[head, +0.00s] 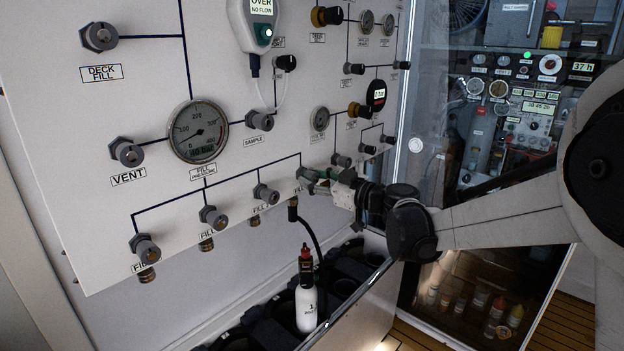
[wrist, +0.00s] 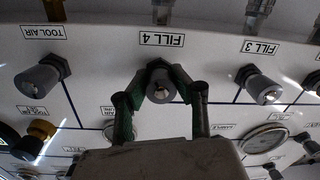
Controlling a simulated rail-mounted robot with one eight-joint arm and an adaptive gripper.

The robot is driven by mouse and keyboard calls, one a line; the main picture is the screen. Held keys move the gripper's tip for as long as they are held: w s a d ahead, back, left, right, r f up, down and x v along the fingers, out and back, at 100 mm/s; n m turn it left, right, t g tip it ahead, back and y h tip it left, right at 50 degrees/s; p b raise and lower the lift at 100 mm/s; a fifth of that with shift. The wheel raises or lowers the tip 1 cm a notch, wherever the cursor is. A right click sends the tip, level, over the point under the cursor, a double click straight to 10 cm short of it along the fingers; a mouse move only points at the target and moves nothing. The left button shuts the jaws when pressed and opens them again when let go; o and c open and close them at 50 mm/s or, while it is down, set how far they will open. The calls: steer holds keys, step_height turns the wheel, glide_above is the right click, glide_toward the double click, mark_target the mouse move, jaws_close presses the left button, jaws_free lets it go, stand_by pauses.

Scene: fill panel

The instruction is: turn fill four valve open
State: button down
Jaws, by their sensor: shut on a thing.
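The fill four valve is a grey knob (wrist: 160,86) under an upside-down "FILL 4" label (wrist: 161,40) in the wrist view. In the head view the knob (head: 307,174) sits at the right end of the lower row of fill valves. My gripper (wrist: 160,92) has its two green-tipped fingers closed on either side of the knob. In the head view my gripper (head: 322,177) reaches the panel from the right and partly hides the valve. Whether the knob is turned cannot be told.
A white bottle (head: 306,306) stands below, with a black hose (head: 317,245) rising to the outlet under fill four. A fill 3 knob (wrist: 262,87) and a tool air knob (wrist: 40,79) flank the valve. A round gauge (head: 198,131) is higher on the panel.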

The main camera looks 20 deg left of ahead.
steer(key=shift+n, duration=0.6)
steer(key=shift+f, duration=0.1)
steer(key=c, duration=1.4)
jaws_free()
steer(key=v, duration=1.2)
steer(key=shift+s, duration=0.1)
